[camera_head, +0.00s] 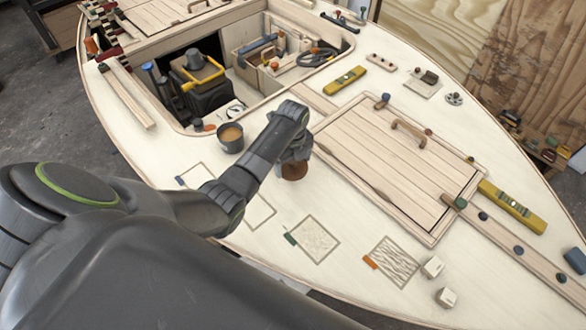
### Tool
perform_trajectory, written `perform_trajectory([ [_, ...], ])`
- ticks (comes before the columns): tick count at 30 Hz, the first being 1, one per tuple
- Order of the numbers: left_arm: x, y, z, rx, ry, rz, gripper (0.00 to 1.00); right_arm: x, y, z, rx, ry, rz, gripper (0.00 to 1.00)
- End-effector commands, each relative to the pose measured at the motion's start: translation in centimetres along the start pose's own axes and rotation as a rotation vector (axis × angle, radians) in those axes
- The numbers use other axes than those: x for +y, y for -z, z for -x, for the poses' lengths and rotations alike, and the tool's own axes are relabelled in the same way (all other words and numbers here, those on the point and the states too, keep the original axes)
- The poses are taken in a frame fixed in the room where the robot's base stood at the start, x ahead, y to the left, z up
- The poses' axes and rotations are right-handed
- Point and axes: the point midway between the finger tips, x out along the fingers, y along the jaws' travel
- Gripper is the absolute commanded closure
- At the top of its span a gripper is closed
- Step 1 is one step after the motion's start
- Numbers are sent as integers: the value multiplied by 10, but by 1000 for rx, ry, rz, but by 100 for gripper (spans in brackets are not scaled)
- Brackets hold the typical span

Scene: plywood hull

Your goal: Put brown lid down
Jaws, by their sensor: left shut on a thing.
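My left arm reaches in from the left across the pale plywood deck (263,272). My left gripper (293,162) points down near the left corner of the planked hatch. It is shut on the brown lid (294,171), a small round brown piece just under the fingers. Most of the lid's top is hidden by the gripper. I cannot tell whether the lid touches the deck. My right gripper is not in view.
A dark cup with brown liquid (231,138) stands left of the gripper, by the open well. The planked hatch (385,160) with a handle lies to the right. Yellow levels (345,81) and white blocks (433,267) rest on deck. Outlined patches (315,239) lie in front.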

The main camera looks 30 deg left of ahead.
Motion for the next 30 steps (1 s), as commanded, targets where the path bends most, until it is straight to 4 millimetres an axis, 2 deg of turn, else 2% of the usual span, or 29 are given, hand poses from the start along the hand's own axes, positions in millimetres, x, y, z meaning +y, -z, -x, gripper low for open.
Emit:
perform_trajectory([
  [10,0,0,-38,0,-1,-1,35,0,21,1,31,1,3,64],
  [23,0,0,-45,0,0,-1,35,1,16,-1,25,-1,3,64],
  [24,0,0,-46,0,1,-1,13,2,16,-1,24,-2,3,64],
  [27,0,0,-45,0,1,-1,0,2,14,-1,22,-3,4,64],
  [30,0,0,-45,0,1,-1,0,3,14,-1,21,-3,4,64],
])
